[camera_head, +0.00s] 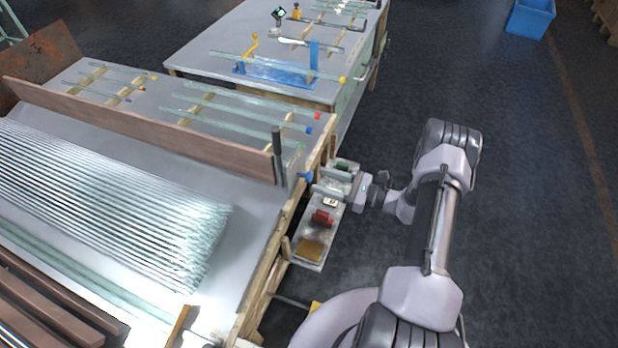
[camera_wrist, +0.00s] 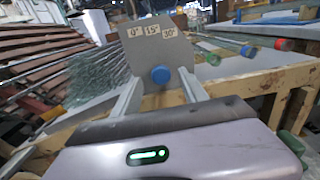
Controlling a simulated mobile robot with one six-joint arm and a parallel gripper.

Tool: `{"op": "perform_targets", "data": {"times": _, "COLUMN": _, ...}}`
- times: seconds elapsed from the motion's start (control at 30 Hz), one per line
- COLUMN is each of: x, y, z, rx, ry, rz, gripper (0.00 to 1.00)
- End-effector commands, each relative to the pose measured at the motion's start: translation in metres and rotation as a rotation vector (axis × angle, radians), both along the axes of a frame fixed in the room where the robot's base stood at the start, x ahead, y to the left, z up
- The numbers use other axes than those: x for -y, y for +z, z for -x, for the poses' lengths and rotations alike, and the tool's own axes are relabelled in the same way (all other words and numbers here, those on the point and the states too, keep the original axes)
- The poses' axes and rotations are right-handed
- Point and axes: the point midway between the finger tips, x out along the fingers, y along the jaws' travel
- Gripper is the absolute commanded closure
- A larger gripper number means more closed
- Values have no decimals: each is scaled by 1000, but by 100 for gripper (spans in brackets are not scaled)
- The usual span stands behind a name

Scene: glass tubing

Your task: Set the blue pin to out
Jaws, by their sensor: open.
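The blue pin (camera_wrist: 160,74) shows its round blue head in the wrist view, on the lower part of a grey plate (camera_wrist: 150,42) marked 0°, 15° and 30°. In the head view the blue pin (camera_head: 305,176) is a small blue spot at the table's right edge. My gripper (camera_head: 322,181) points left toward it. In the wrist view the two fingers of my gripper (camera_wrist: 159,88) are apart, one on each side of the pin head. I cannot tell whether they touch it. The pin's shaft is hidden behind its head.
A small side shelf (camera_head: 306,220) with a red object (camera_head: 321,217) lies below my gripper. Glass tubes with coloured ends (camera_head: 250,107) lie on the table. A brown board (camera_head: 140,118) stands along it.

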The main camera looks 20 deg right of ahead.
Motion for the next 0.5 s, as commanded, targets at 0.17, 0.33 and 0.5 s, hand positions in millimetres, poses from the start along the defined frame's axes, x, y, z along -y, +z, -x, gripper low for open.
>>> {"op": "perform_targets", "data": {"times": 0.17, "x": -25, "y": -2, "z": -24, "rx": 0, "ry": 3, "rz": 0, "gripper": 49}}
{"op": "perform_targets", "data": {"times": 0.33, "x": -33, "y": 0, "z": -33, "rx": 0, "ry": 1, "rz": 0, "gripper": 49}}
{"op": "perform_targets", "data": {"times": 0.5, "x": -34, "y": 0, "z": -34, "rx": 0, "ry": 0, "rz": 0, "gripper": 49}}
